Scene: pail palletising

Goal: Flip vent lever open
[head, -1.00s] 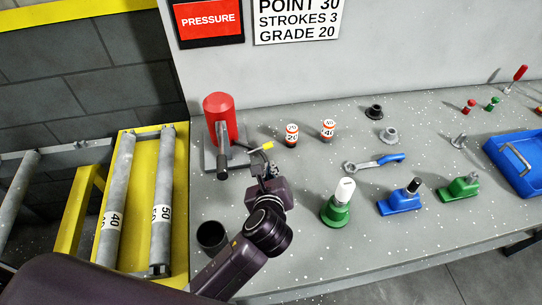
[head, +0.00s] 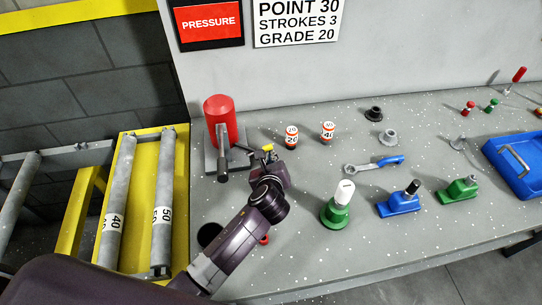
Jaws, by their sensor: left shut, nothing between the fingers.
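A red pump cylinder (head: 222,118) stands on a grey base plate at the back left of the bench. A dark handle (head: 222,160) projects forward from it. A thin lever with a yellow tip (head: 267,147) reaches out to the right of the pump; I take it for the vent lever. My left gripper (head: 268,156) is shut and empty, right at the yellow tip. I cannot tell whether it touches. The gripper and wrist hide part of the lever. My right gripper is not in view.
A blue tray (head: 514,184) is at the right edge.

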